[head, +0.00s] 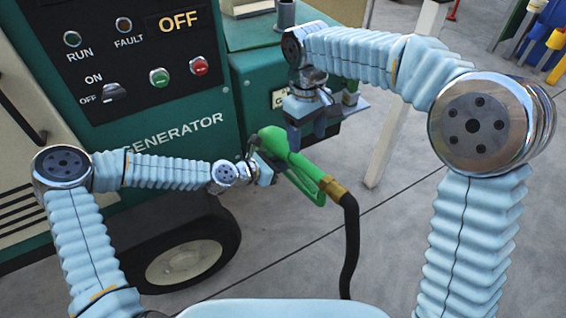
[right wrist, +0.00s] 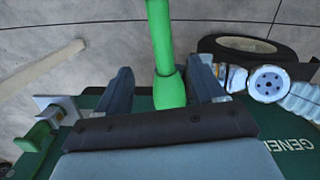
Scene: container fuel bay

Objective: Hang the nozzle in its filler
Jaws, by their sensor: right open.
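The green nozzle (head: 298,168) is tilted in front of the generator, its brass collar and black hose toward the lower right. It also shows in the right wrist view (right wrist: 164,50). My left gripper (head: 262,163) appears shut on the nozzle's upper left end; its fingertips are partly hidden. My right gripper (head: 310,132) is open, just above the nozzle. In the right wrist view, the nozzle shows between my right fingers (right wrist: 163,88); I cannot tell whether they touch it. A metal fitting on a plate (head: 352,100), possibly the filler, sits at the generator's right side, partly behind my right wrist.
The green generator (head: 215,150) with its control panel (head: 140,50) fills the left, above a wheel (head: 185,262). The black hose (head: 350,240) hangs down at centre right. A pale post (head: 395,130) stands behind. The concrete floor at right is mostly clear.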

